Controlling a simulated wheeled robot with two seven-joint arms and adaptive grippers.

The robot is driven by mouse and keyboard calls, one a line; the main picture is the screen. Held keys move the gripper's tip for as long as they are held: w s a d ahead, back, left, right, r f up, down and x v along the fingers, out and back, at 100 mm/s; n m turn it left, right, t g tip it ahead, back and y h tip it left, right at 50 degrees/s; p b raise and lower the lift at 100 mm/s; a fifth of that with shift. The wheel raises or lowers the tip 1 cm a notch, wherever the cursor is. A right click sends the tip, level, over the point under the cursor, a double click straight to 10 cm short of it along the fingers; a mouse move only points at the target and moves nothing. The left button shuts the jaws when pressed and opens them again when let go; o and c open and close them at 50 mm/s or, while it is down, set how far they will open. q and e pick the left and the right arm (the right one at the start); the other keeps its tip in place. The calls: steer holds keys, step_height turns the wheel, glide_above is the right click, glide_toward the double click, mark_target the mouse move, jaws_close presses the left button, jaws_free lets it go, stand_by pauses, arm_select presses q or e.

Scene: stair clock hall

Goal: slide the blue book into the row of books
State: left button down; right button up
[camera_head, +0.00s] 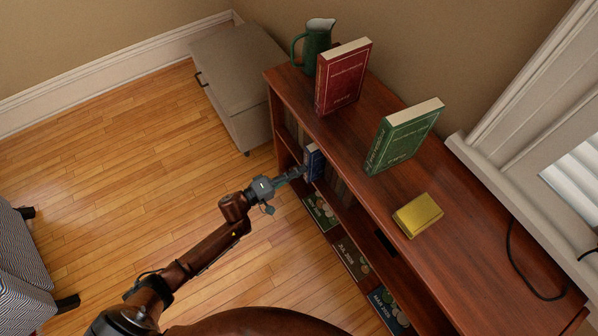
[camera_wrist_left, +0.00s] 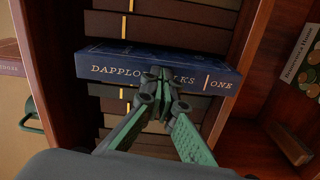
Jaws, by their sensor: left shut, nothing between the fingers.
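The blue book (camera_head: 315,161) is in the upper compartment of the brown bookcase. In the left wrist view the blue book (camera_wrist_left: 112,64) has its lettered spine towards me, between dark brown books (camera_wrist_left: 165,38) on both sides. It stands out a little from the row. My left gripper (camera_head: 301,171) is shut and empty, with its fingertips at the middle of the spine. In the left wrist view the gripper (camera_wrist_left: 163,82) hides part of the title; whether it touches the spine is hard to tell. My right gripper is not in view.
On the bookcase top (camera_head: 480,240) stand a red book (camera_head: 342,77), a green book (camera_head: 403,137), a green pitcher (camera_head: 316,42) and a yellow block (camera_head: 418,214). Magazines (camera_head: 353,258) fill the lower shelf. A grey cabinet (camera_head: 235,75) stands beside the bookcase.

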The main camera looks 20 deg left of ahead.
arm_select(q)
steer(key=shift+x, duration=3.25)
stand_by(0.3)
steer(key=shift+s+a, duration=0.2)
steer(key=shift+s, duration=0.05)
steer(key=shift+s+a+r+p, duration=0.1)
steer(key=shift+s+a+p, duration=0.15)
steer(key=shift+s+p, duration=0.1)
steer(key=shift+s+a+p, duration=0.35)
steer(key=shift+s+a, duration=0.1)
glide_toward(308, 166)
steer(key=f, duration=0.1)
steer(key=a+f, duration=0.1)
steer(key=shift+a+f, duration=0.3)
steer(key=shift+f, duration=0.1)
